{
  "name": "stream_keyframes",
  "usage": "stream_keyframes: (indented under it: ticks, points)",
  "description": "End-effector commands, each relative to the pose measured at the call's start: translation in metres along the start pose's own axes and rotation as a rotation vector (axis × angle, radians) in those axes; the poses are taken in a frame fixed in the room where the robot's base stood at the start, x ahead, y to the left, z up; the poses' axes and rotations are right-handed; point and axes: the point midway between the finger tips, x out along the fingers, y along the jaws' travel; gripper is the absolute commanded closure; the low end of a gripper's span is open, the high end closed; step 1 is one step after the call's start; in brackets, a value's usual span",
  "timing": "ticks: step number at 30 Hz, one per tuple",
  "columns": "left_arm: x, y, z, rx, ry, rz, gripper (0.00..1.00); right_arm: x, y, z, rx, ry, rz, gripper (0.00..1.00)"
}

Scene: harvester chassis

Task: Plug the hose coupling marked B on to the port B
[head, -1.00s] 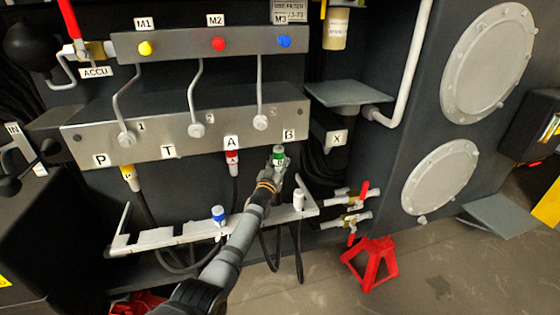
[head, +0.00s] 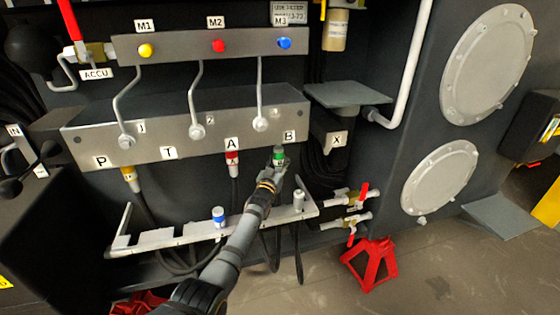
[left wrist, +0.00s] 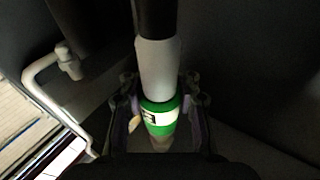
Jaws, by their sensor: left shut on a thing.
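The green-banded hose coupling (head: 279,155) is under the label B (head: 289,136) on the manifold block's lower edge. In the left wrist view the coupling (left wrist: 160,117) shows a green body, a pale marking band and a pale sleeve running up to a dark part. My left gripper (head: 278,164) is shut on it from below, with a finger on each side. The coupling stands about upright, its top close to the block's underside beneath B. Port B itself is hidden, so I cannot tell whether the two are joined. My right gripper does not show.
A red coupling (head: 232,158) hangs under A and a yellow one (head: 129,174) under P. A blue coupling (head: 218,215) and a pale one (head: 298,201) stand at the grey rack (head: 160,237). Red-handled valves (head: 352,197) and a red stand (head: 371,264) are to the right.

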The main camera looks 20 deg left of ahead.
Motion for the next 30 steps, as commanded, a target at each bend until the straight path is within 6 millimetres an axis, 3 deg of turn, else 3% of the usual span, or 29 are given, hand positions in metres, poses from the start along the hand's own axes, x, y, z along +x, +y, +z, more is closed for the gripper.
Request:
stream_keyframes:
  ticks: [30]
  points:
    - [0.005,0.0,-0.025,0.0,0.004,0.0,1.0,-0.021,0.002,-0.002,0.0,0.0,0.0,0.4]
